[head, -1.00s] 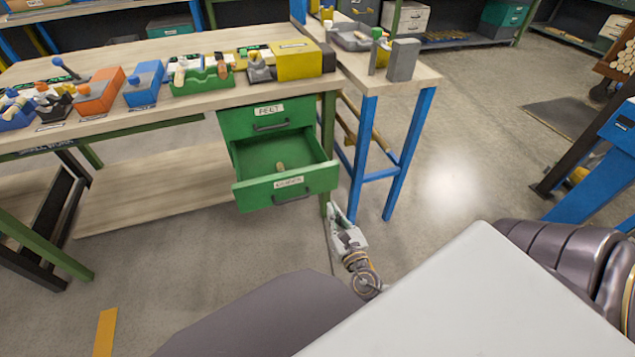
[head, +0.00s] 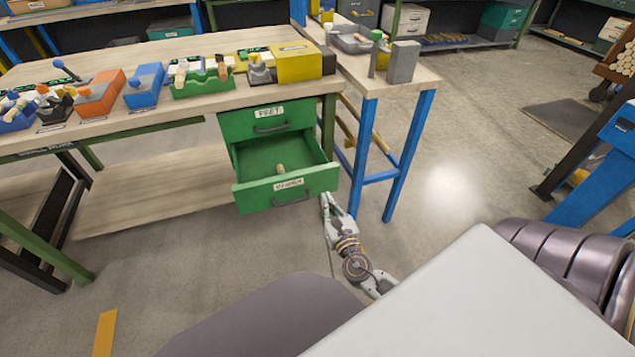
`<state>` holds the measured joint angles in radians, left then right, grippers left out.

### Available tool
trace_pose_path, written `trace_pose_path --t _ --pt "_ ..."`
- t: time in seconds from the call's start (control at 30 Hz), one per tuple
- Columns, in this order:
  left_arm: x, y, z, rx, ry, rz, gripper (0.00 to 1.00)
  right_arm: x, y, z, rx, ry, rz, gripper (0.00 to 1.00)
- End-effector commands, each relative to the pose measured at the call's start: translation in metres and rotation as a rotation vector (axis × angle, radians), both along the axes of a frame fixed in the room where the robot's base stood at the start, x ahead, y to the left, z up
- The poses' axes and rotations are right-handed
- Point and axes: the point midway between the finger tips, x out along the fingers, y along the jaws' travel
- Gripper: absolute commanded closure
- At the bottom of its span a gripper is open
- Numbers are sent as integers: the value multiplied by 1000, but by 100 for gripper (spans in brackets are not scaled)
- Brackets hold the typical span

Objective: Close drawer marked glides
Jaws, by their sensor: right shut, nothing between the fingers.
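The green drawer with a white label, too blurred to read surely as glides, (head: 255,198) stands pulled out below the bench top. A small tan piece (head: 281,168) lies inside it. Its dark handle (head: 292,201) is on the front. Above it, a green drawer labelled FEET (head: 268,122) is shut. My right gripper (head: 327,200) is shut and empty. It is at the right end of the open drawer's front, low beside the handle; I cannot tell whether it touches. My left gripper is not in view.
A blue-legged side table (head: 405,155) stands just right of the drawers. The wooden bench (head: 120,125) holds several coloured bins and a yellow box (head: 298,60). The floor in front of the drawers is clear.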

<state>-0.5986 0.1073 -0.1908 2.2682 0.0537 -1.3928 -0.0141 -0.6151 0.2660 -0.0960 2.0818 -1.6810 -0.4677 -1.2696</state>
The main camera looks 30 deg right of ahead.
Motion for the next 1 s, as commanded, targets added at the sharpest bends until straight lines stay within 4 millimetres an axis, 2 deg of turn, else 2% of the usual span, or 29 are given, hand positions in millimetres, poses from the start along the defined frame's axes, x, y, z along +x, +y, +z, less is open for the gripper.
trace_pose_path --t 1.0 --pt "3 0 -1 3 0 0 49 82 -19 0 0 0 0 100"
